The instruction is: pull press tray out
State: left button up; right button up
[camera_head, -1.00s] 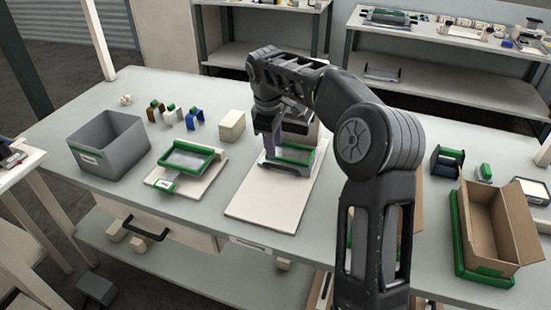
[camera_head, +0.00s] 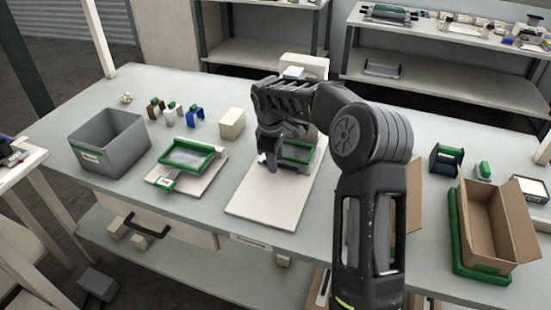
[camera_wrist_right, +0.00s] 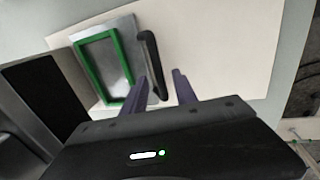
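The press tray (camera_head: 301,152), a grey plate with a green frame, sits on the pale base board (camera_head: 262,207) in the middle of the table. In the right wrist view the green-framed tray (camera_wrist_right: 106,66) lies at upper left, with its black bar handle (camera_wrist_right: 150,62) along the near side. My right gripper (camera_head: 270,163) points down at the tray's front left. Its two purple fingers (camera_wrist_right: 168,82) are apart, with the handle's lower end showing between them. I cannot tell whether they touch it. My right arm hides part of the tray and press. My left gripper is not in view.
The white press body (camera_head: 303,66) stands behind. To the left are a grey bin (camera_head: 112,143), a second green-framed tray (camera_head: 188,157) and a cream block (camera_head: 231,123). An open cardboard box (camera_head: 498,222) stands at right. The base board's front is clear.

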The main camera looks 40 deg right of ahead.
grip_shut()
dwell(1.3)
